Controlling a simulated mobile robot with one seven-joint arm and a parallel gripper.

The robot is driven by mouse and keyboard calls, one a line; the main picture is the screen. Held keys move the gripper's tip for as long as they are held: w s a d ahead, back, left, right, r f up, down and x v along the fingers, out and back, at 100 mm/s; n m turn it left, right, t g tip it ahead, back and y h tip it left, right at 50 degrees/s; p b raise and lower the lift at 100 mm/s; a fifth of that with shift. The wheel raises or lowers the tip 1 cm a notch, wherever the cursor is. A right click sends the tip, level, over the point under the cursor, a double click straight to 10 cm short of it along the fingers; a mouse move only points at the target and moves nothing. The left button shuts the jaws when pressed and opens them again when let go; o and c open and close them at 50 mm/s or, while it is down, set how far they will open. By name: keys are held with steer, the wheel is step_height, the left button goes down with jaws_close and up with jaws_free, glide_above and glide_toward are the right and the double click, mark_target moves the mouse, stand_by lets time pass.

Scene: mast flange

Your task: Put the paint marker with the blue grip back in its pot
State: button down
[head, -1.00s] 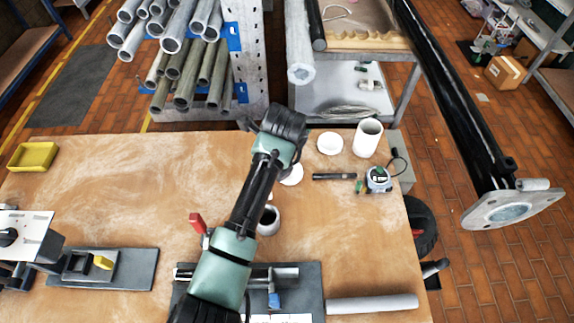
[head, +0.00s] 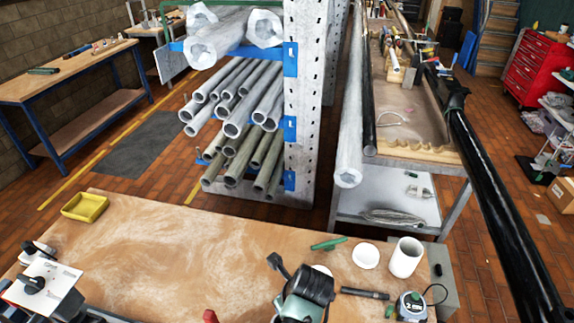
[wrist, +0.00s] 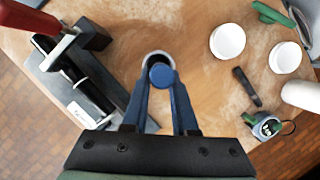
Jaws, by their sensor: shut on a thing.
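In the wrist view my gripper (wrist: 162,88) is shut on the paint marker (wrist: 162,75), seen end-on as a round blue end between the blue fingertips. A round pot (wrist: 154,56) with a pale rim and dark inside shows directly behind the marker's end. The marker overlaps the pot's opening in this view; I cannot tell whether its lower end is inside or above it. In the head view my dark wrist hides the fingers, the marker and the pot.
Right of the pot are a dark marker (head: 364,293), tape measure (head: 411,306), white lid (head: 366,256), white cup (head: 405,257) and green tool (head: 328,243). A red-handled clamp (wrist: 68,40) stands left of the pot. A yellow tray (head: 85,206) lies far left. The bench middle is clear.

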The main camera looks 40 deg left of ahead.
step_height(320, 180, down, 7)
steer(key=b, duration=0.6)
steer(key=shift+r, duration=0.2)
stand_by(0.4)
steer(key=c, duration=0.6)
jaws_free()
steer(key=shift+r, duration=0.15)
steer(key=b+v, duration=0.2)
steer(key=v, duration=1)
steer(key=shift+d+r, duration=0.25)
steer(key=shift+r, duration=0.05)
